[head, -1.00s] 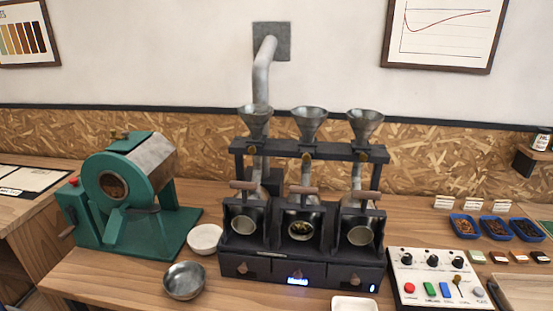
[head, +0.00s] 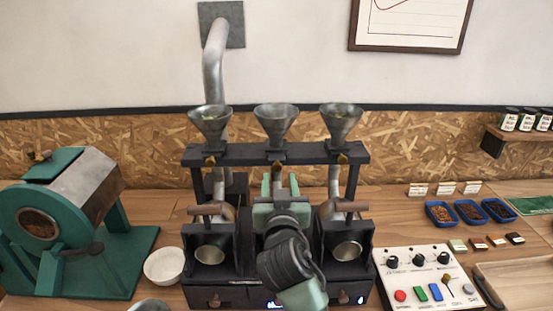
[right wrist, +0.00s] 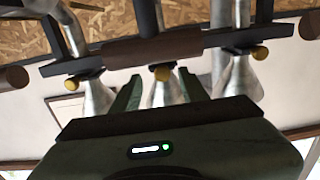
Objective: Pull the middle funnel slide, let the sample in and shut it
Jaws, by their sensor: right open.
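The middle funnel (head: 276,122) is a grey metal cone in the black rack, between two like funnels. Its brass slide knob (head: 277,159) shows just below the rack's crossbar. It also shows in the right wrist view (right wrist: 162,74). My right gripper (head: 278,187) is open and empty, just below and in front of that knob. In the right wrist view its fingers stand apart on either side of the middle funnel and knob, which appear upside down. I cannot tell if the knob is between the fingertips. My arm hides the middle roaster's front. The sample inside the funnel cannot be made out.
The left funnel (head: 210,125) and right funnel (head: 341,120) stand close on both sides. Wooden handles, such as the right one (head: 343,206), jut out below. A green roaster (head: 70,220) and white bowl (head: 164,266) are left; a control panel (head: 430,278) is right.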

